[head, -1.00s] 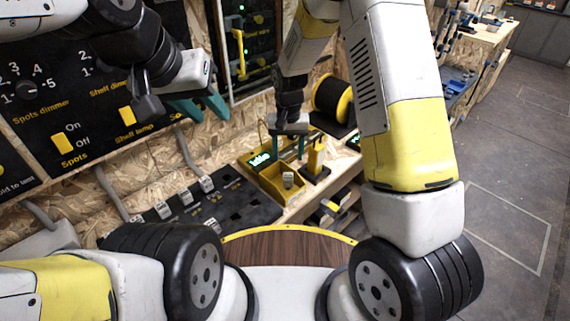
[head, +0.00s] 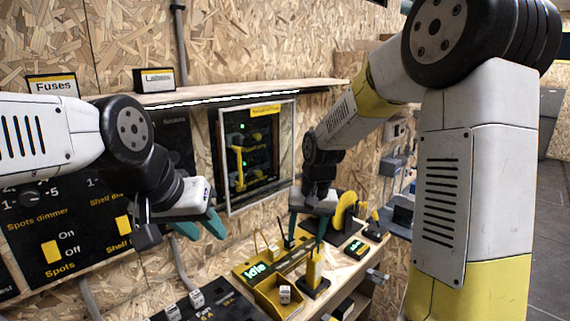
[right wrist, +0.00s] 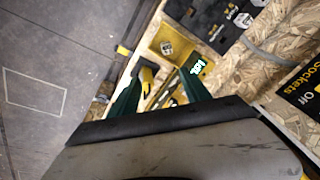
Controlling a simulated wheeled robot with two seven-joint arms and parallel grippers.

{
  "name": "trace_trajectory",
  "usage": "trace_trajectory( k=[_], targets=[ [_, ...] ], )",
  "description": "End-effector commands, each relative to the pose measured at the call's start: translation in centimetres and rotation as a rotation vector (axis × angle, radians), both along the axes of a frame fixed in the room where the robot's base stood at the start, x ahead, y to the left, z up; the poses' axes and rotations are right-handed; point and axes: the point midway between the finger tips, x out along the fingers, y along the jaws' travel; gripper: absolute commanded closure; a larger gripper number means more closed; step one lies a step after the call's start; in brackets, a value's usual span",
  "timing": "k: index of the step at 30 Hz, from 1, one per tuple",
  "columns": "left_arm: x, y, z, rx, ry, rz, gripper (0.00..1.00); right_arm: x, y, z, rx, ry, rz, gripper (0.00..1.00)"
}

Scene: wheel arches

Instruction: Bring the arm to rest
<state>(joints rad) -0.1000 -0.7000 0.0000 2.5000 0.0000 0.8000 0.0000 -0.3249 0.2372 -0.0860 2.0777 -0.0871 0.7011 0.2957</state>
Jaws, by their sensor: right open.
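My right gripper (head: 308,226) hangs at the end of its bent arm, above the workbench (head: 347,272), with its green fingers apart. In the right wrist view the fingers of my right gripper (right wrist: 158,95) are wide apart with nothing held between them. Below them are the bench and a yellow tray (right wrist: 172,42). My left gripper (head: 200,227) is in front of the dark switch panel (head: 90,262), at the left. Its green fingers are apart and no object shows between them.
The yellow tray (head: 262,291) holds a small white block. A yellow spool (head: 346,210) stands near my right gripper. A glass-fronted fuse cabinet (head: 252,150) is on the wall between the arms, under a wooden shelf (head: 225,93). Open floor (head: 547,215) lies at the right.

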Motion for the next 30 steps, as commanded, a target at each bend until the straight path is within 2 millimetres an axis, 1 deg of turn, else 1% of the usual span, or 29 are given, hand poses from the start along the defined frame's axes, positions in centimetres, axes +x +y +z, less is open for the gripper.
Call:
trace_trajectory(
  k=[1, 6, 9, 11, 15, 18, 21, 24, 27, 30],
  targets=[
    [0.0, 0.0, 0.0, 0.000, 0.000, 0.000, 0.64, -0.9, -0.9, 1.9, 0.015, -0.029, -0.004, 0.44],
    [0.0, 0.0, 0.0, 0.000, 0.000, 0.000, 0.64, -4.3, -3.3, 6.5, 0.049, -0.109, 0.004, 0.44],
    [0.0, 0.0, 0.0, 0.000, 0.000, 0.000, 0.64, -6.6, -4.7, 8.7, 0.063, -0.158, 0.007, 0.44],
    [0.0, 0.0, 0.0, 0.000, 0.000, 0.000, 0.64, -8.0, -5.4, 9.8, 0.071, -0.189, 0.010, 0.44],
    [0.0, 0.0, 0.0, 0.000, 0.000, 0.000, 0.64, -11.5, -6.9, 11.9, 0.077, -0.260, 0.018, 0.44],
    [0.0, 0.0, 0.0, 0.000, 0.000, 0.000, 0.64, -13.9, -7.7, 12.9, 0.078, -0.311, 0.023, 0.44],
    [0.0, 0.0, 0.0, 0.000, 0.000, 0.000, 0.64, -15.9, -8.3, 13.4, 0.075, -0.353, 0.029, 0.44],
    [0.0, 0.0, 0.0, 0.000, 0.000, 0.000, 0.64, -17.4, -8.7, 13.6, 0.069, -0.383, 0.033, 0.44],
    [0.0, 0.0, 0.0, 0.000, 0.000, 0.000, 0.64, -18.2, -8.9, 13.8, 0.067, -0.401, 0.035, 0.44],
    [0.0, 0.0, 0.0, 0.000, 0.000, 0.000, 0.64, -18.5, -8.9, 13.7, 0.065, -0.408, 0.037, 0.44]
  ],
)
